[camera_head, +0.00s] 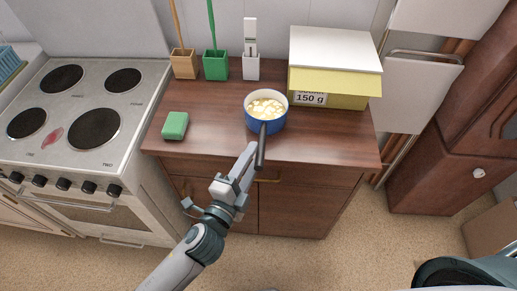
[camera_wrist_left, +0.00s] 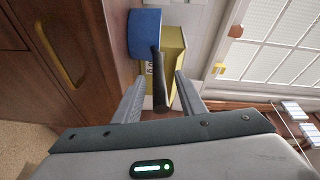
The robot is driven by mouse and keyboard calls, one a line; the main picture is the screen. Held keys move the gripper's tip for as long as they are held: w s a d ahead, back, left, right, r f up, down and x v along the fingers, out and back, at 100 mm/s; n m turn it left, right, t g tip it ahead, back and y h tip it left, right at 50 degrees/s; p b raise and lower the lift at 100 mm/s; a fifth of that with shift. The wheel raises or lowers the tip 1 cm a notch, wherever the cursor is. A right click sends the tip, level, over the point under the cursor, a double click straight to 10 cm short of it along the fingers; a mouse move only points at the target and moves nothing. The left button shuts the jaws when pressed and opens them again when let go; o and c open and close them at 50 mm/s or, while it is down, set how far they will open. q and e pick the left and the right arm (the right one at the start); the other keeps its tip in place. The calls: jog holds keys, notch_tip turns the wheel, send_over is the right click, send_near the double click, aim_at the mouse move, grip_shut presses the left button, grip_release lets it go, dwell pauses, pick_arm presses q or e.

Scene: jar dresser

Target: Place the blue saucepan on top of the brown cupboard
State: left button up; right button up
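The blue saucepan (camera_head: 279,121) has pale yellow pieces in it and a dark handle (camera_head: 262,148) that points toward me over the front edge. It appears to rest upright on the top of the brown cupboard (camera_head: 220,136). My left gripper (camera_head: 249,162) is at the handle, in front of the cupboard. In the left wrist view the handle (camera_wrist_left: 159,85) lies between the two spread fingers, with gaps on both sides, and the pan's blue side (camera_wrist_left: 145,28) is beyond the fingertips. My right gripper is not in view.
A green sponge (camera_head: 175,125) lies left of the pan. Brown (camera_head: 184,66), green (camera_head: 215,67) and white (camera_head: 251,68) utensil holders stand at the back. A yellow box with a white top (camera_head: 338,88) is behind right. A stove (camera_head: 80,110) adjoins at left. The front right top is clear.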

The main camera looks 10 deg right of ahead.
pick_arm(q)
jog(key=b+v, duration=0.1)
jog(key=v, duration=0.5)
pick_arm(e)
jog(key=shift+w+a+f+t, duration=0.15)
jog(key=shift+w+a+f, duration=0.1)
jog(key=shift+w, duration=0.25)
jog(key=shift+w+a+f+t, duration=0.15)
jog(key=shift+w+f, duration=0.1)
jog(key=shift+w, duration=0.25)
pick_arm(q)
jog(key=shift+a, duration=0.1)
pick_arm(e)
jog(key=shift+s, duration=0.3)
